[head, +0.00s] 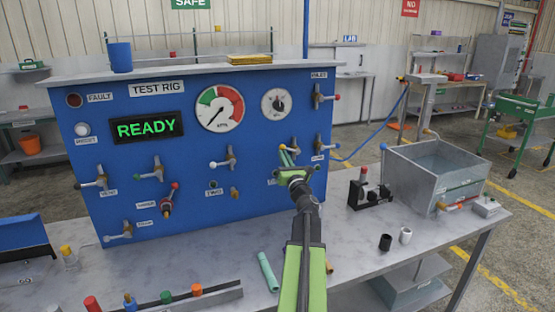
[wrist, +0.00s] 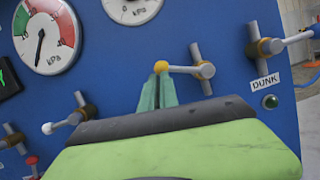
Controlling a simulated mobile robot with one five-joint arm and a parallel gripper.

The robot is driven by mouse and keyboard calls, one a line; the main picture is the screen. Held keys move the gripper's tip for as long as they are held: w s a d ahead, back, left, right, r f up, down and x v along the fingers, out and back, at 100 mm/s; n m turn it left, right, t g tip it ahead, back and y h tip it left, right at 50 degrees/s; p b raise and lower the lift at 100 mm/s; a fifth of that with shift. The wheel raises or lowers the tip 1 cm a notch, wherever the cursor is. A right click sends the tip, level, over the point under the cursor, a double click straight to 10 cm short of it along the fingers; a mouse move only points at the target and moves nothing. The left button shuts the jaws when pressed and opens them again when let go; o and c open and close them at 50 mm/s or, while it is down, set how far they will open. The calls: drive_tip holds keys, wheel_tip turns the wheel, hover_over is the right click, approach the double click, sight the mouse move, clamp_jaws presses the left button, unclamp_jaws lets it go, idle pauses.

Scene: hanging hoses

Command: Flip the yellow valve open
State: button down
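The yellow valve (head: 294,149) is on the blue panel's lower right. Its pale lever lies roughly level, with the yellow ball tip pointing left. In the wrist view the yellow tip (wrist: 161,68) is at the left end of the lever and the hub is at the right. My gripper (head: 286,158) is in front of the panel at this valve. In the wrist view my green fingers (wrist: 158,90) sit close together just below the yellow tip, appearing to meet it. I cannot tell whether they touch it or grip it.
The DUNK valve (wrist: 275,45) is close on the right and a white-tipped valve (head: 225,160) on the left. The bench (head: 225,270) holds a teal tube (head: 268,271), black and white cups and a black fixture (head: 368,193). A metal tank (head: 437,175) stands at the right.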

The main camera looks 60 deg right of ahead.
drive_tip(key=s+d+r+m+g+h+p, duration=0.2)
drive_tip(key=d+r+m+g+p, duration=0.2)
drive_tip(key=m+p, duration=0.4)
drive_tip(key=shift+s+r+m, duration=0.25)
drive_tip(key=shift+r+m, duration=0.45)
drive_tip(key=shift+m, duration=1.4)
drive_tip(key=shift+d, duration=0.1)
drive_tip(key=shift+s, duration=0.1)
